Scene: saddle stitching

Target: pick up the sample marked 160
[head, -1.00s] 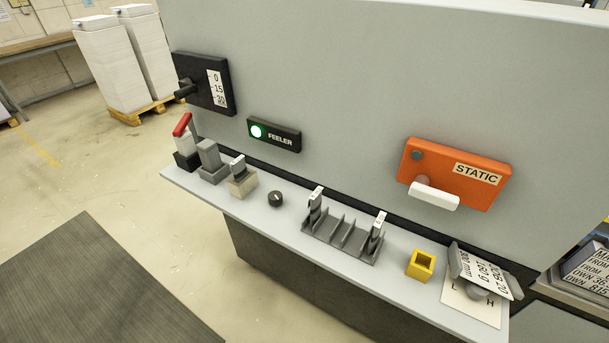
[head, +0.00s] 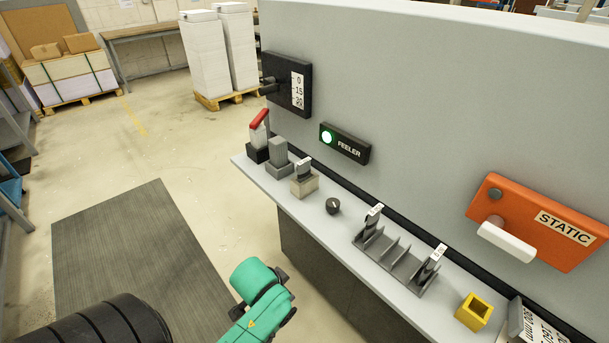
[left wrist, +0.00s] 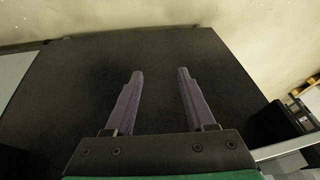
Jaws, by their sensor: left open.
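The grey slotted rack (head: 396,262) sits on the light shelf in the head view. One thin sample (head: 370,228) stands at its left end and another sample (head: 427,272) at its right end, each with a small white label on top. The label figures are too small to read, so I cannot tell which is 160. My left arm shows low in the head view, left of and in front of the shelf, apart from the rack. In the left wrist view my left gripper (left wrist: 158,78) is open and empty, facing a dark surface. My right gripper is not in view.
On the shelf stand a red-handled clamp (head: 259,134), a grey block (head: 278,158), a beige block (head: 304,185), a black knob (head: 333,206) and a yellow holder (head: 474,312).

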